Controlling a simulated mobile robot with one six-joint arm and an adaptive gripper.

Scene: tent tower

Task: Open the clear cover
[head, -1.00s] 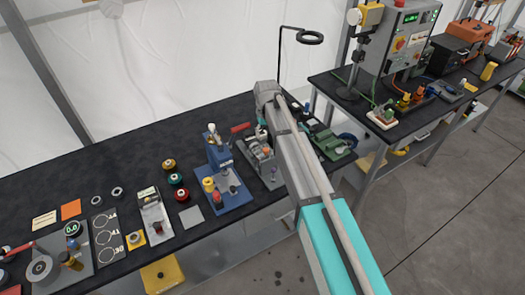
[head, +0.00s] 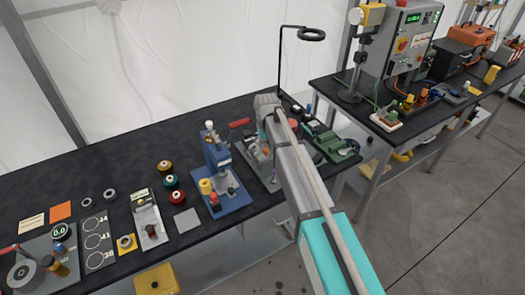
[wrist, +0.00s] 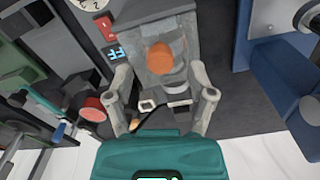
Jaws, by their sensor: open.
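A grey bench device (head: 253,153) stands on the black table, partly hidden behind my arm in the head view. In the wrist view, the grey device (wrist: 152,20) has an orange rounded part (wrist: 160,58) in front of my gripper. I cannot clearly make out the clear cover's outline in either view. My gripper (wrist: 163,88) is open in the wrist view, with a finger on either side of the orange part's line. Nothing is seen held between the fingers. Whether a finger touches the device cannot be told.
A blue press (head: 218,165) stands just left of the device in the head view. A green device (head: 335,146) lies to its right. A red button (wrist: 92,112) and a red switch (wrist: 105,27) show in the wrist view. A lamp (head: 310,35) rises behind.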

